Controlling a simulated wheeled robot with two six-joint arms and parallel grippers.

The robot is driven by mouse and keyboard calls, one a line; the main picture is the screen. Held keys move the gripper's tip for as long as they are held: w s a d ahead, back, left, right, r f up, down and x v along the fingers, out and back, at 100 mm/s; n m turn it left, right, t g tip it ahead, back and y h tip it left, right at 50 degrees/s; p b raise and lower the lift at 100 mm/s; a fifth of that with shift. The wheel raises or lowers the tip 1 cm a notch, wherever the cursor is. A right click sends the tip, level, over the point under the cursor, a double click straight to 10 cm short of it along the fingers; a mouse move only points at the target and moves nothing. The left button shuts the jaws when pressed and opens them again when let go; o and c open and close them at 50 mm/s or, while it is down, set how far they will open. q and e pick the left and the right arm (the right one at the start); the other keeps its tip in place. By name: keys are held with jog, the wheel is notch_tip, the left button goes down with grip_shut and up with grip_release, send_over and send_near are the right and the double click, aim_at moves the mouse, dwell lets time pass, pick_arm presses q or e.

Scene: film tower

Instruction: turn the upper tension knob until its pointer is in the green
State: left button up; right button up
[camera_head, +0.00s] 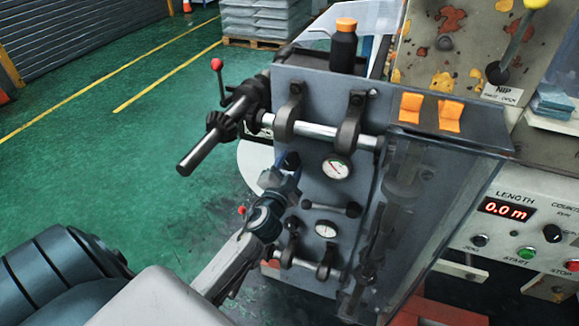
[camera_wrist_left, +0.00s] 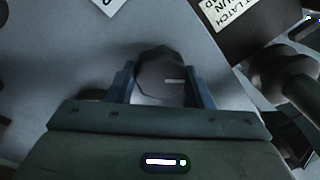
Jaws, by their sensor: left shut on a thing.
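My left gripper (camera_head: 292,168) reaches in from the lower left to the grey panel. In the left wrist view its fingers (camera_wrist_left: 165,88) are shut on a dark round knob (camera_wrist_left: 158,72) with a pale pointer line that lies towards the right. In the head view the gripper hides the knob. An upper round gauge (camera_head: 337,167) sits just right of the gripper. Its face shows some green, but its needle is too small to read. A lower gauge (camera_head: 326,229) sits below a dark handle bar (camera_head: 331,207). My right gripper is not in view.
An upper steel shaft (camera_head: 316,129) in black brackets crosses above the gripper, with a red-knobbed lever (camera_head: 217,65) at its left. A clear guard (camera_head: 432,200) stands to the right. A dark bottle (camera_head: 343,50) stands on top. Green floor lies open to the left.

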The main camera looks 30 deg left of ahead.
pick_arm(q)
jog(key=m+p, duration=0.1)
jog(key=m, duration=0.4)
jog(key=shift+m+h, duration=0.3)
jog(key=shift+m, duration=1)
jog(key=shift+m+p, duration=0.35)
jog(key=shift+m, duration=0.05)
jog(key=o, duration=1)
